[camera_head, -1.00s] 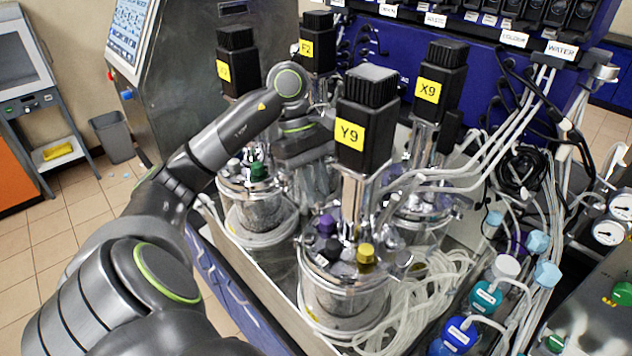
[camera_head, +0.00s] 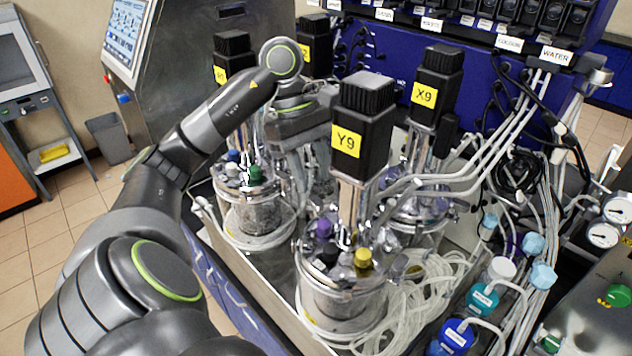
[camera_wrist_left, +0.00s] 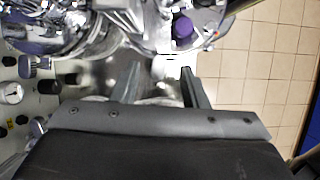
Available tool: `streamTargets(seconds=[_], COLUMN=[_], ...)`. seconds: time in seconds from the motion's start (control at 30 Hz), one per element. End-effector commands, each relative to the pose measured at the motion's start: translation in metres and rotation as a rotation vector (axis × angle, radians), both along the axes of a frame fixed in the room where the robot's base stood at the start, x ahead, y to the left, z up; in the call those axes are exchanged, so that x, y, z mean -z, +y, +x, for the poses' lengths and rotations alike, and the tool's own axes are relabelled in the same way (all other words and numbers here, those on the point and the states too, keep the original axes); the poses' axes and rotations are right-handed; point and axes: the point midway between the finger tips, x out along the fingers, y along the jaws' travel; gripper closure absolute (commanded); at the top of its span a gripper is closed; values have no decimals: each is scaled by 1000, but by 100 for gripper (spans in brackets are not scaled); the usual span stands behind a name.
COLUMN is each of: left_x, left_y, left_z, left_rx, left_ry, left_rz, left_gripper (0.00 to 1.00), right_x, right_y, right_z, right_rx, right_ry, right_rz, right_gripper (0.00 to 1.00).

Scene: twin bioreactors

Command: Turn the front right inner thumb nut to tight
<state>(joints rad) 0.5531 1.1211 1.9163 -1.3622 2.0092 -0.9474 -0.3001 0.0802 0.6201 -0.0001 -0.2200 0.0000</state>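The front right vessel (camera_head: 342,290) carries the black motor marked Y9 (camera_head: 362,130). Purple (camera_head: 323,229), black and yellow (camera_head: 363,258) caps stand on its metal lid. Small metal fittings crowd the lid rim; I cannot single out the front right inner thumb nut. My left gripper (camera_head: 303,165) points down between the Y9 vessel and the vessels behind and left of it, its tips hard to see. In the left wrist view its two fingers (camera_wrist_left: 160,75) are apart with nothing visibly held, and a purple cap (camera_wrist_left: 182,27) lies beyond them. My right gripper is out of view.
The front left vessel (camera_head: 250,215) with blue, white and green caps is close to the left forearm. The X9 motor (camera_head: 436,90) stands behind right. White tubing (camera_head: 410,300) coils at the right. The tiled floor (camera_head: 45,270) at left is clear.

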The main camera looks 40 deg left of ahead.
Motion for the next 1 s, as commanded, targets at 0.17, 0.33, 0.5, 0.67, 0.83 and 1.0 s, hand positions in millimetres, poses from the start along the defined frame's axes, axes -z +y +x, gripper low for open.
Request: streamTargets(seconds=[0.17,0.33,0.5,0.67,0.83,1.0], left_x=[-33,-50,-54,-53,-53,-53], left_y=[3,4,4,4,4,4], left_z=[-9,-15,-16,-16,-16,-16], left_rx=[-12,-17,-18,-18,-18,-18], left_ry=[-3,-1,1,1,1,1], left_rz=[3,2,0,0,0,0], left_gripper=[60,60,60,60,60,60], right_x=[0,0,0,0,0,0], right_y=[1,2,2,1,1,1], right_z=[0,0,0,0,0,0], right_rx=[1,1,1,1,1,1], right_ry=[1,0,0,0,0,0], right_rz=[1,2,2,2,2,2], right_gripper=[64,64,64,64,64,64])
